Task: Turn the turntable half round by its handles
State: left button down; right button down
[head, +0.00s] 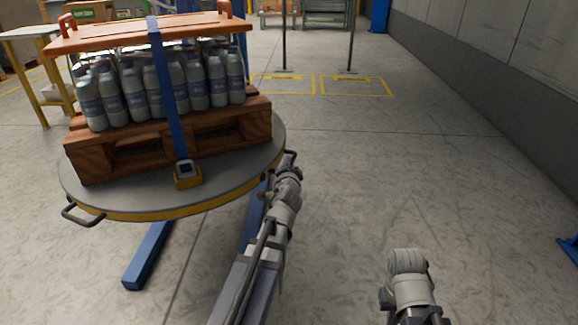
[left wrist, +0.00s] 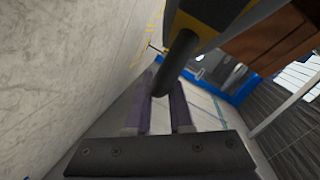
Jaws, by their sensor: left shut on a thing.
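The round grey turntable (head: 225,185) with a yellow edge stands at the left in the head view. It bears a wooden pallet (head: 170,135) of grey bottles (head: 160,85), with a wooden board (head: 140,35) on top and a blue strap (head: 168,100) around the load. One dark handle (head: 82,213) sticks out at the turntable's near left and is free. My left gripper (head: 288,168) is at the turntable's right edge, shut on another dark handle, which also shows between the fingers in the left wrist view (left wrist: 178,62). My right arm shows at the lower right; its gripper's fingers are not visible.
Blue legs (head: 150,255) reach out on the floor below the turntable. A yellow-framed table (head: 35,35) stands behind it at the left. Two thin dark posts (head: 284,40) stand by yellow floor markings. A grey wall runs along the right. The floor in the middle is clear.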

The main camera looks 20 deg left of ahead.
pick_arm(q)
jog(key=c, duration=0.8)
grip_release()
